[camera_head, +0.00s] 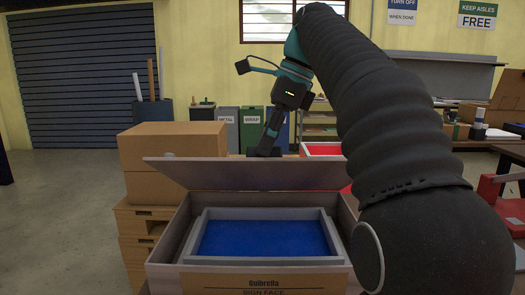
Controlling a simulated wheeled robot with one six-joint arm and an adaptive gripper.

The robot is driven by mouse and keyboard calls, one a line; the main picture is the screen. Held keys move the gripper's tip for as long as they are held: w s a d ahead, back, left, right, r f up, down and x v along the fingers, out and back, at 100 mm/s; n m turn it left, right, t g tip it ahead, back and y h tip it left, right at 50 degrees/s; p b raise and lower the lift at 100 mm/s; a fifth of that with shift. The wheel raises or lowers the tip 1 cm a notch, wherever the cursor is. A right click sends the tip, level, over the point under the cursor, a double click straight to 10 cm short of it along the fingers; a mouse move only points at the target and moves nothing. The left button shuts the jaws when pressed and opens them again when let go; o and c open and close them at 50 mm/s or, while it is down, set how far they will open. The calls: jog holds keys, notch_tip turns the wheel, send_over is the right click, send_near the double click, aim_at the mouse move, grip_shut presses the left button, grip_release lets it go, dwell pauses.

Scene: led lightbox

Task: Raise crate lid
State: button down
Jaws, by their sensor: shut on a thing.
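A brown-grey crate (170,235) stands in front of me, labelled "Guibrella SIGN FACE" on its near side. Its lid (240,175) is raised at the back and tilts up from the far edge. Inside the crate lies a grey-framed panel with a blue face (264,239). My gripper (264,150) is at the lid's top edge, near its middle, and is shut on the lid. The fingertips' far side is hidden behind the lid edge. My dark arm covers the right side of the crate and part of the lid.
Cardboard boxes (172,148) on wooden pallets (137,240) stand left of the crate. A red-faced tray (322,149) is behind the lid. A red object (500,200) is at the far right. Open floor (60,220) lies to the left.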

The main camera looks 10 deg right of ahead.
jog(key=shift+w+d+f, duration=0.1)
jog(key=shift+w+d, duration=0.15)
jog(key=shift+w, duration=0.45)
jog(key=c, duration=1.1)
grip_release()
jog(key=shift+c, duration=0.2)
jog(key=shift+o, duration=0.7)
jog(key=shift+w+f, duration=0.4)
jog(key=shift+w, duration=0.2)
jog(key=shift+o, duration=0.9)
jog(key=shift+s+r, duration=0.25)
jog(key=shift+s, duration=0.05)
jog(key=shift+c, duration=0.9)
jog(key=shift+s, duration=0.1)
